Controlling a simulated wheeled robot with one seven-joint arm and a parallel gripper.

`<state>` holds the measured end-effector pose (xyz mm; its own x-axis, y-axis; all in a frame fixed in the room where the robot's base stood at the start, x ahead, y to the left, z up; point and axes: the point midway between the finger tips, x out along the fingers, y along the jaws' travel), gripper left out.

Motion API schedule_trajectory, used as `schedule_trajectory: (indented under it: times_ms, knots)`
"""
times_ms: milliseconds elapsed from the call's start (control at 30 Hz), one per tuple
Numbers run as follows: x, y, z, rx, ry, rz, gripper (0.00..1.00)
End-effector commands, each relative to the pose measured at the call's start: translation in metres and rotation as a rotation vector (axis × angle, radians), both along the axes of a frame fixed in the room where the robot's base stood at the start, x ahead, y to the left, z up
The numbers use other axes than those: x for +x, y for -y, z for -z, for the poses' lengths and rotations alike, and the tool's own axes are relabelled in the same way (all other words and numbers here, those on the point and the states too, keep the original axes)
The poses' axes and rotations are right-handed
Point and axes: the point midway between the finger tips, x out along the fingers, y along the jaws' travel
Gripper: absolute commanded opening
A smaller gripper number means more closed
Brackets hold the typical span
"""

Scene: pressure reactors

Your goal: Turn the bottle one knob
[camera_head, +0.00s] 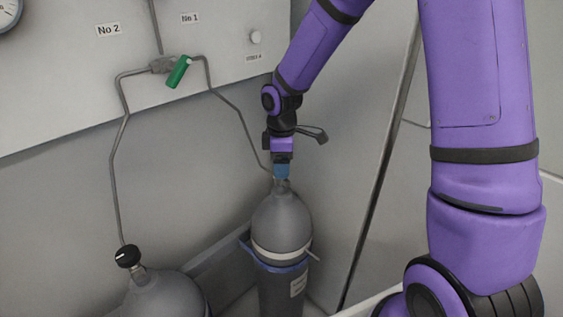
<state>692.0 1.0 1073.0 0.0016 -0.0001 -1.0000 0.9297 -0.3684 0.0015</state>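A grey gas bottle (282,222) stands upright at centre, with a light band and a blue strap around it. My gripper (281,175) points down onto the top of this bottle, at its valve. Its blue fingers cover the place where the knob sits, so the knob is hidden. I cannot tell whether the fingers are closed on it. A second grey bottle (165,297) stands at the lower left. Its black round knob (128,256) is in full view, apart from my gripper. No number shows on either bottle.
The wall panel carries labels "No 2" (108,30) and "No 1" (190,18), a green lever (179,71) and a small knob (255,37). Thin pipes (115,165) run down to the bottles. A side wall (360,165) stands close right of my gripper.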

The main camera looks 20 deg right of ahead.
Motion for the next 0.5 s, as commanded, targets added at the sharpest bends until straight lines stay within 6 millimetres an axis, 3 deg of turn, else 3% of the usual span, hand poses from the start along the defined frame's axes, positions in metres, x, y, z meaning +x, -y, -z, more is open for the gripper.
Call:
schedule_trajectory:
  times_ms: [267,500]
  knots:
    - [0.000,0.000,-0.009,0.000,0.001,0.001,0.72]
    - [0.001,0.000,-0.050,-0.001,0.004,0.001,0.72]
